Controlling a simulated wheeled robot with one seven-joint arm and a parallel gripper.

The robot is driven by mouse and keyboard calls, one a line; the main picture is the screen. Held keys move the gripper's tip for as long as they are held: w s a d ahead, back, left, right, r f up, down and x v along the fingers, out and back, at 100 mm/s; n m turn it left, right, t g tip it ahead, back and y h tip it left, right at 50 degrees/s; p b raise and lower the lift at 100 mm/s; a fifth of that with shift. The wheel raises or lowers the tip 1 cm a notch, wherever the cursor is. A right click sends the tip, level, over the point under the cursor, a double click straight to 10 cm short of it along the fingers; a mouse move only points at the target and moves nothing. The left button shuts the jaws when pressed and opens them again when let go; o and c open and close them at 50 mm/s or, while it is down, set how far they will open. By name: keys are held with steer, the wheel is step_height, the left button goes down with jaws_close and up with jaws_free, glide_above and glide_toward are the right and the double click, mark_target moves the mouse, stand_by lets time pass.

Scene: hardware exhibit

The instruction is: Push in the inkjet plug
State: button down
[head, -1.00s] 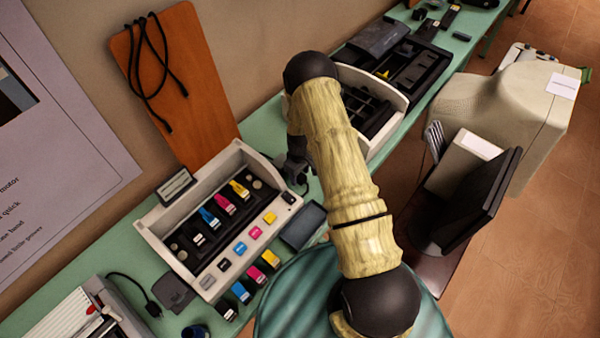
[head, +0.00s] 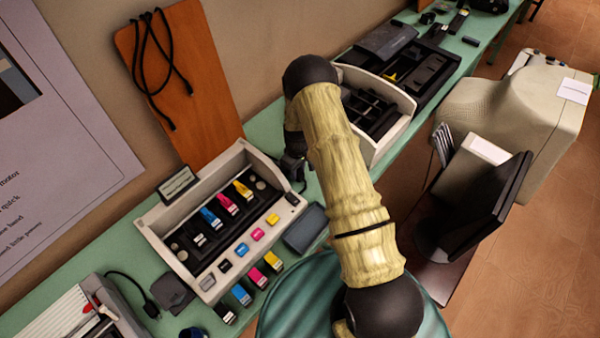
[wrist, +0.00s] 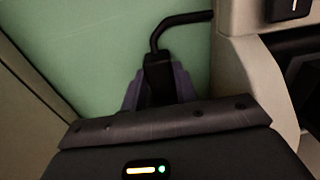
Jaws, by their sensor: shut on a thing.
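The inkjet exhibit (head: 150,228) is a beige open box with black, blue, magenta and yellow cartridges, standing on the green table. In the wrist view part of its beige housing (wrist: 258,75) with a black switch shows at the right. My gripper (wrist: 160,88) is shut on a black plug (wrist: 158,72), one purplish-grey finger on each side. The plug's black cable (wrist: 183,20) bends away to the upper right. In the head view my gripper (head: 294,160) is a small dark shape beside the box's far right end, partly hidden by my arm. The socket is not visible.
A second beige box (head: 400,115) with black parts stands just right of my arm. A wooden board (head: 180,85) with a black cord leans on the wall. Loose cartridges (head: 243,294) and a dark grey tray (head: 305,228) lie in front of the exhibit.

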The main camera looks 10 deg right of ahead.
steer(key=shift+w+a+r, duration=0.15)
steer(key=shift+w+a, duration=0.05)
steer(key=shift+w, duration=0.05)
steer(key=c, duration=1.1)
jaws_free()
step_height(320, 180, up, 17)
steer(key=b, duration=0.4)
steer(key=shift+r, duration=0.15)
steer(key=s+r+m+t, duration=0.1)
steer(key=s+r+m, duration=0.1)
steer(key=s, duration=0.5)
steer(key=s+d+r+m, duration=0.1)
steer(key=s+r, duration=0.3)
steer(key=s, duration=0.4)
steer(key=s+d+r+m+t, duration=0.1)
steer(key=s+r+m, duration=0.3)
steer(key=s, duration=0.4)
steer(key=shift+s+t, duration=0.25)
steer(key=shift+t, duration=0.05)
